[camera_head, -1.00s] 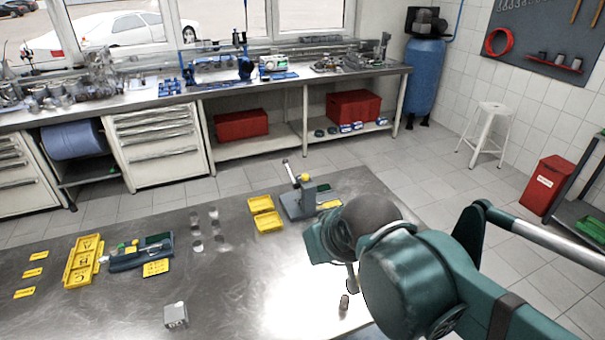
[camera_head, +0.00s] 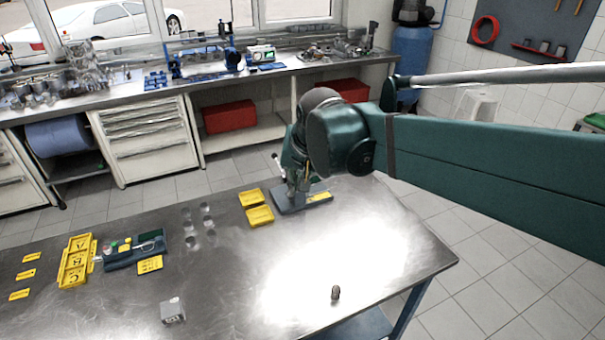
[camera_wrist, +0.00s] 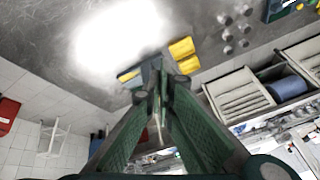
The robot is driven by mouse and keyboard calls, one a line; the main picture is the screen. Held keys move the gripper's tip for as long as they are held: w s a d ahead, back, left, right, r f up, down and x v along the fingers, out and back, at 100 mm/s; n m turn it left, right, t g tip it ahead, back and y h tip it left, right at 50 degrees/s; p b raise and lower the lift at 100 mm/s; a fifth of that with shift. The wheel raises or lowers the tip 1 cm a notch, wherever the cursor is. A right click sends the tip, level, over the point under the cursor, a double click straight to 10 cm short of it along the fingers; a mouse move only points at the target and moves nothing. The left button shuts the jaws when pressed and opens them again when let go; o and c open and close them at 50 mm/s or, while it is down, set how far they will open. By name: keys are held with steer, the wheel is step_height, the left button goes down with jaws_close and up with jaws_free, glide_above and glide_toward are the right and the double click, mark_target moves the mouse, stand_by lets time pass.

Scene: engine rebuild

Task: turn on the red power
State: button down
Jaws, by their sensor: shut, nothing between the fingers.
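No part clearly marked as a red power control can be made out. A teal device (camera_head: 150,246) with small coloured knobs stands on the left of the steel table, its details too small to read. A small grey box (camera_head: 173,312) with a pale spot on top sits near the table's front. My gripper (camera_wrist: 158,92) is shut and empty in the wrist view. In the head view it is partly hidden by my arm, above or beside a teal stand (camera_head: 290,206) at the table's far right; I cannot tell whether it touches.
Two yellow trays (camera_head: 260,216) lie left of the stand. A lettered yellow tray (camera_head: 75,268) and yellow cards (camera_head: 28,273) are at far left. A small dark cylinder (camera_head: 336,292) stands near the right front.

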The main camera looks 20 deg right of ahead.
steer(key=w+d+m+g+p, duration=0.15)
steer(key=w+d+m, duration=0.25)
steer(key=w, duration=0.6)
steer(key=w+d+f+m+g+p, duration=0.1)
steer(key=w+d+f+m, duration=0.3)
steer(key=w, duration=0.7)
steer(key=w+d+f+m+g+p, duration=0.1)
steer(key=w+d+f+m+p, duration=0.2)
steer(key=w+d+f, duration=0.5)
steer(key=w+d+m, duration=0.1)
steer(key=w, duration=0.2)
steer(key=shift+d+f, duration=0.2)
steer(key=shift+f, duration=0.15)
steer(key=shift+f, duration=0.1)
steer(key=shift+w+f+p, duration=0.2)
steer(key=shift+w+f, duration=0.2)
steer(key=shift+f, duration=1.85)
steer(key=shift+w+f+p, duration=0.25)
steer(key=shift+w+f, duration=0.15)
steer(key=shift+f, duration=1.8)
steer(key=shift+w+f+p, duration=0.2)
steer(key=shift+w+f, duration=0.2)
steer(key=shift+f, duration=1.85)
steer(key=shift+f, duration=0.1)
